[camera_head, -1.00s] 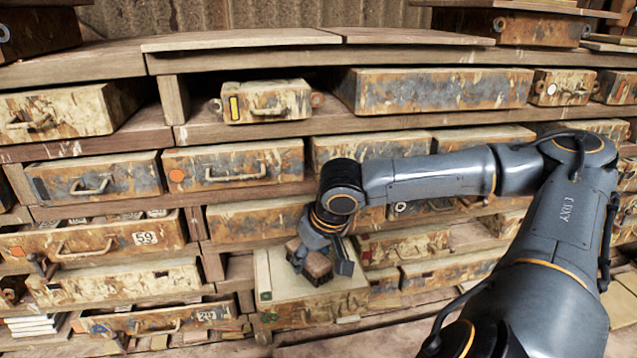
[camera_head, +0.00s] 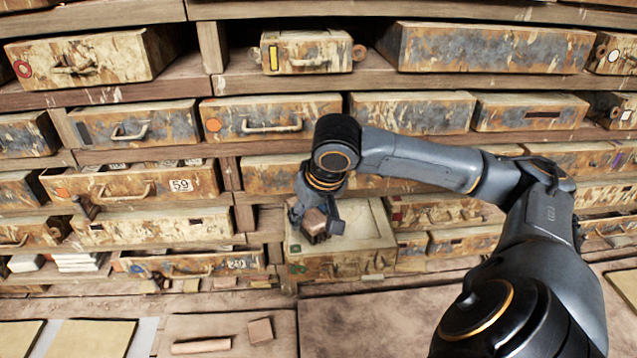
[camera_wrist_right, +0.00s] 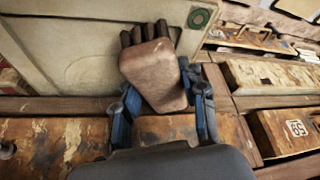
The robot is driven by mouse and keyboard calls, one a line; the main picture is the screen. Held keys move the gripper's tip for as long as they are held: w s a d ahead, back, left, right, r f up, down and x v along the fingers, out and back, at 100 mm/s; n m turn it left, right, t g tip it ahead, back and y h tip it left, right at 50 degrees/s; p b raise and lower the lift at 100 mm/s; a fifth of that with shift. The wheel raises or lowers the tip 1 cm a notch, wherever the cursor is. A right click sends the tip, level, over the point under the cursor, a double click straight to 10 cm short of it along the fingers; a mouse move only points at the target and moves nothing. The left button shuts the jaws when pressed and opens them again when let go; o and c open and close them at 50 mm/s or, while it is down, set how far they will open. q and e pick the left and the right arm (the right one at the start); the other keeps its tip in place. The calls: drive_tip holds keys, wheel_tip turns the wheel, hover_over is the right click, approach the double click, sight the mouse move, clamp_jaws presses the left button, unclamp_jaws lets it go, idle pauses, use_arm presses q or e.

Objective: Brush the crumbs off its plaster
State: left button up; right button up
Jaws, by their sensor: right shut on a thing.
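My right gripper (camera_head: 318,214) is shut on a brush (camera_head: 314,224) with a brown block and dark bristles. The brush also shows in the right wrist view (camera_wrist_right: 155,75), between the blue fingers, with its bristles pointing away from the gripper. The brush is over the left part of a pulled-out, pale-rimmed drawer (camera_head: 345,265) with a green ring mark. Pale plaster (camera_head: 365,222) fills the drawer's inside, partly hidden by the gripper. Whether the bristles touch the plaster I cannot tell. I cannot make out any crumbs. My left gripper is not in view.
Worn drawers fill the wooden shelves around, including one labelled 59 (camera_head: 180,185) at the left. A bench in front holds a flat brown board (camera_head: 390,320), a small block (camera_head: 260,330), a rolling pin (camera_head: 201,346) and pale tiles (camera_head: 92,338).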

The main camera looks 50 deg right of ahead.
drive_tip(key=shift+r, duration=0.2)
drive_tip(key=r, duration=0.5)
drive_tip(key=shift+w+d, duration=0.15)
drive_tip(key=shift+w, duration=0.05)
clamp_jaws()
drive_tip(key=shift+s+r, duration=0.2)
drive_tip(key=shift+r, duration=0.5)
drive_tip(key=shift+s+a, duration=0.15)
drive_tip(key=shift+a, duration=0.15)
drive_tip(key=shift+d, duration=0.1)
drive_tip(key=shift+r, duration=1.4)
